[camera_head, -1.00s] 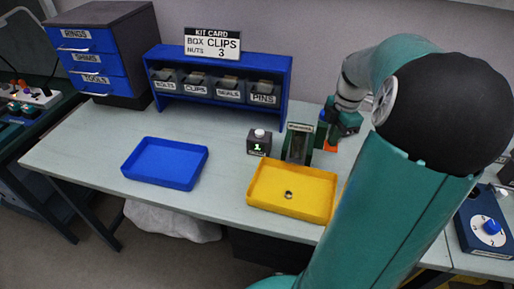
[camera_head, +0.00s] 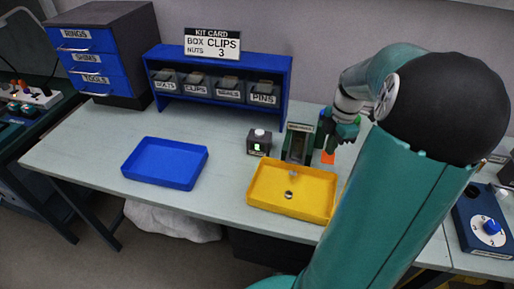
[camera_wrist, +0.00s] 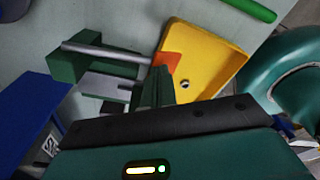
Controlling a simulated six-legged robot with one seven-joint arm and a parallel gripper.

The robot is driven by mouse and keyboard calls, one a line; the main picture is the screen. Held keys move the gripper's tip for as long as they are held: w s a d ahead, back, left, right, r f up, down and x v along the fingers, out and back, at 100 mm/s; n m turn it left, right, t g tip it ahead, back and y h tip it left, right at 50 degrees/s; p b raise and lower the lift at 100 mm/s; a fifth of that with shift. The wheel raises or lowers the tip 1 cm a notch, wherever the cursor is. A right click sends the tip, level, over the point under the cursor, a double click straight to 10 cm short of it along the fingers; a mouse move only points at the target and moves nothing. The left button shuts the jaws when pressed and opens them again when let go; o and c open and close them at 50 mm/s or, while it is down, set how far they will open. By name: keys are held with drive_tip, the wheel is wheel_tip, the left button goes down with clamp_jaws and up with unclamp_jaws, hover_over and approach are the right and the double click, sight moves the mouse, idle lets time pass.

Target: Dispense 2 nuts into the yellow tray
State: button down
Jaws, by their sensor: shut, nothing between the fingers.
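The yellow tray (camera_head: 265,188) sits on the bench, with one small metal nut (camera_head: 289,195) clearly visible on its floor. A dark speck near its back wall is too small to tell. The nut also shows in the wrist view (camera_wrist: 185,84). Behind the tray stands a green dispenser (camera_head: 298,144); its green block and metal rod (camera_wrist: 100,52) show in the wrist view. My gripper (camera_head: 334,140) is beside the dispenser's right side, shut and empty. In the wrist view its fingers (camera_wrist: 156,82) are together by an orange piece (camera_wrist: 180,64); contact is unclear.
A blue tray (camera_head: 165,164) lies farther left. A blue bin shelf (camera_head: 218,78) carries a kit card (camera_head: 212,43) reading "BOX CLIPS, NUTS 3". A blue dial box (camera_head: 485,222) is at right.

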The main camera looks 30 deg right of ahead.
wheel_tip(320, 180, up, 10)
idle(0.7)
idle(0.9)
drive_tip(key=w+a+r+m+t+h, duration=0.1)
drive_tip(key=a+m, duration=0.4)
drive_tip(key=a, duration=0.9)
drive_tip(key=w+a+r+m+t+h, duration=0.15)
drive_tip(key=a+m, duration=0.25)
drive_tip(key=a, duration=0.9)
drive_tip(key=s+a+f+m+t+y, duration=0.1)
drive_tip(key=s+a+m+t, duration=0.1)
drive_tip(key=s+a+m, duration=0.3)
drive_tip(key=a, duration=0.4)
drive_tip(key=shift+s+f+t, duration=0.2)
drive_tip(key=shift+s+t, duration=0.05)
drive_tip(key=shift+t, duration=0.1)
drive_tip(key=shift+s, duration=0.25)
